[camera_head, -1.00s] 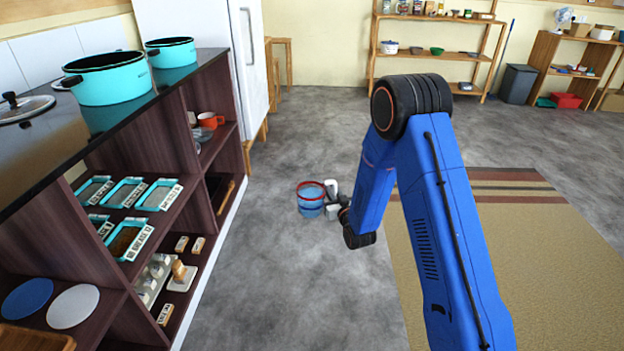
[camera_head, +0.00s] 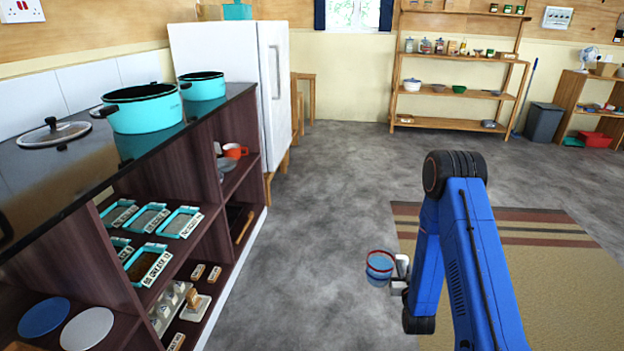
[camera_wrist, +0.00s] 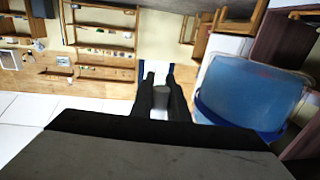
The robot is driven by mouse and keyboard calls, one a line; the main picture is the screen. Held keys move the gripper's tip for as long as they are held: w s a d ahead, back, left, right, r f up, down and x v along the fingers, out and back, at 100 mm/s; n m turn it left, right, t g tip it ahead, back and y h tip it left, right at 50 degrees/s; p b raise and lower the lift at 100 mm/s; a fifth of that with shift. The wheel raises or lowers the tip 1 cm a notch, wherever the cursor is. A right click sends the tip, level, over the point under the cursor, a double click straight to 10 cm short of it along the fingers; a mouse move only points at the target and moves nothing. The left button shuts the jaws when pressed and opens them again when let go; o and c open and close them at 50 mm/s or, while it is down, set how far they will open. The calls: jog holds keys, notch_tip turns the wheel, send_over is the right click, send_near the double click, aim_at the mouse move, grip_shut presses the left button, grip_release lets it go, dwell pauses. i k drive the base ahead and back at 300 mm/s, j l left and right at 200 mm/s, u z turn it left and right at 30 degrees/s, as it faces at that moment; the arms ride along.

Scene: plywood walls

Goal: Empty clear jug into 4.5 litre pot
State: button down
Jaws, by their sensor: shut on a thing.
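The clear jug (camera_head: 380,268) has a red rim and bluish contents in the head view. It is held off to the left of my arm, over the grey floor. My gripper (camera_head: 402,272) is shut at the jug's right side. In the wrist view, my gripper (camera_wrist: 160,95) has its dark fingers around a small grey part, and the jug's blue clear body (camera_wrist: 250,95) fills the right. Two turquoise pots stand on the dark counter: a larger near pot (camera_head: 143,112) and a smaller far pot (camera_head: 203,88). I cannot read which is 4.5 litres.
The counter (camera_head: 50,180) runs along the left, with a glass lid (camera_head: 54,136) and open shelves of trays below. A white fridge (camera_head: 240,85) stands beyond it. The floor (camera_head: 310,240) between counter and arm is clear. A striped rug (camera_head: 540,260) lies right.

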aim_at(142, 108)
jog(key=i+l+u, duration=0.35)
jog(key=i+l, duration=0.15)
jog(key=i, duration=0.25)
jog(key=i+l+u, duration=0.3)
jog(key=i+l, duration=0.4)
